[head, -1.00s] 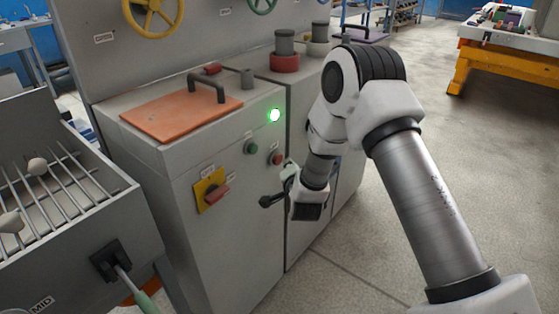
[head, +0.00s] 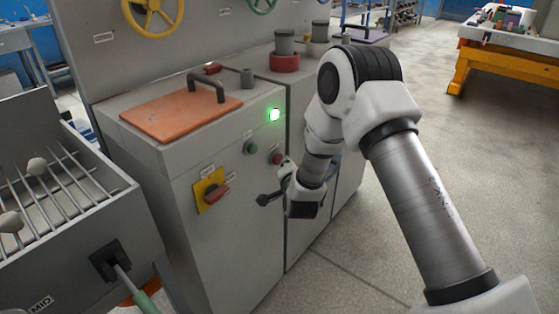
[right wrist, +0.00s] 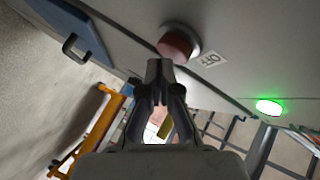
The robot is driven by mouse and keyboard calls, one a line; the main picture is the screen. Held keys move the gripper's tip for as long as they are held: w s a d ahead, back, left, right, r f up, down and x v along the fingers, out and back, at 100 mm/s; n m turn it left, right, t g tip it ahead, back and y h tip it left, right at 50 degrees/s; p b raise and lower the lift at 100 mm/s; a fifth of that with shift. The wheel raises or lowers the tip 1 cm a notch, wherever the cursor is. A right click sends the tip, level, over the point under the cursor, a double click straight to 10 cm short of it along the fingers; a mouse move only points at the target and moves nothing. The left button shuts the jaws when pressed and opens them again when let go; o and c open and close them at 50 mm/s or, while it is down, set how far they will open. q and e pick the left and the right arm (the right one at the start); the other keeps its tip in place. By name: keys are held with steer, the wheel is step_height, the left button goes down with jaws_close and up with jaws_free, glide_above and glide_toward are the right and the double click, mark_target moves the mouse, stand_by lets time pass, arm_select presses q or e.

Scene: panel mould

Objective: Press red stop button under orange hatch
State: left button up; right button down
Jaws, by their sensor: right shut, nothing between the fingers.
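The orange hatch (head: 172,116) lies flat and closed on top of the grey cabinet, with a dark bar handle. The red stop button (head: 276,157) is on the cabinet's front face below it, right of a green button (head: 250,148). It also shows in the right wrist view (right wrist: 176,43) as a round red cap in a pale collar. My right gripper (head: 284,168) is shut and empty, its tips (right wrist: 160,68) right at the red button; I cannot tell whether they touch it. My left gripper is out of view.
A lit green lamp (head: 274,115) sits above the buttons. A red switch on a yellow plate (head: 210,190) is to the left, and a black knobbed lever (head: 265,200) is just below my gripper. A grey rack box (head: 85,240) stands at front left. Floor on the right is clear.

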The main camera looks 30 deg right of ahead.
steer(key=shift+w+a, duration=0.2)
steer(key=shift+w, duration=0.2)
stand_by(0.4)
steer(key=shift+s, duration=0.1)
steer(key=shift+s+d, duration=0.3)
steer(key=shift+s, duration=0.4)
steer(key=s, duration=0.1)
steer(key=s+d, duration=0.1)
steer(key=s, duration=0.1)
steer(key=s+d, duration=0.1)
steer(key=shift+s, duration=0.3)
stand_by(0.8)
